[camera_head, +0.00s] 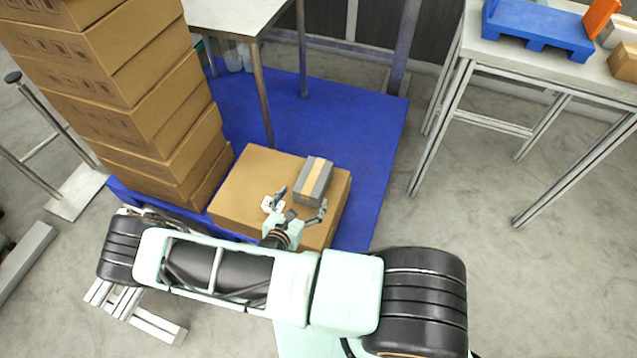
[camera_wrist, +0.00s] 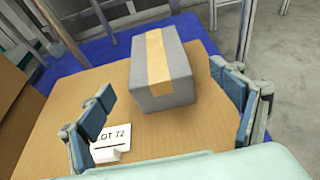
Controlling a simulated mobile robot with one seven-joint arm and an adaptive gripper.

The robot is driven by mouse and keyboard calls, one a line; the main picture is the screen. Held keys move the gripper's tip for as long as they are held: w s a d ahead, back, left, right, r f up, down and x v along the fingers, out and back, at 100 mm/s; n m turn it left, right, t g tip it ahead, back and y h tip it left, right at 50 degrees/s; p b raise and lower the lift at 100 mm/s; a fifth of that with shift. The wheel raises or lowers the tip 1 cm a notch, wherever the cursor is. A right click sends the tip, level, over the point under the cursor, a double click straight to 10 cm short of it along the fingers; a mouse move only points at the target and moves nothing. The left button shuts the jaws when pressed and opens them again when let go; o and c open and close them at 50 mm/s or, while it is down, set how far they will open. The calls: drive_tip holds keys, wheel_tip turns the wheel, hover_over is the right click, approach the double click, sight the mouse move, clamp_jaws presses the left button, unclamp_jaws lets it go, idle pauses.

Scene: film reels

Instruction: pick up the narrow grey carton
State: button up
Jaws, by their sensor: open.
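The narrow grey carton (camera_head: 313,181) has a tan tape strip along its top and lies on a large brown cardboard box (camera_head: 239,190). In the wrist view the grey carton (camera_wrist: 178,88) sits just ahead of my gripper, between the lines of its two fingers but beyond the tips. My gripper (camera_head: 298,200) is open and empty, over the near part of the brown box. Its blue-grey fingers (camera_wrist: 168,102) are spread wide. A small white card reading "LOT 72" (camera_wrist: 108,140) lies on the box beside the left finger, with a small white block at its near edge.
A tall stack of brown boxes (camera_head: 150,90) stands at the left, close to the large box. A blue floor mat (camera_head: 375,130) lies underneath. A metal table (camera_head: 225,14) stands behind; another table (camera_head: 550,55) at the right holds a blue pallet (camera_head: 540,28).

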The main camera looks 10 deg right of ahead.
sight(313, 179)
drive_tip(key=b+x, duration=0.2)
drive_tip(key=x, duration=0.8)
drive_tip(key=shift+w+f+b, duration=0.15)
drive_tip(key=shift+w+b, duration=0.2)
drive_tip(key=c, duration=1.5)
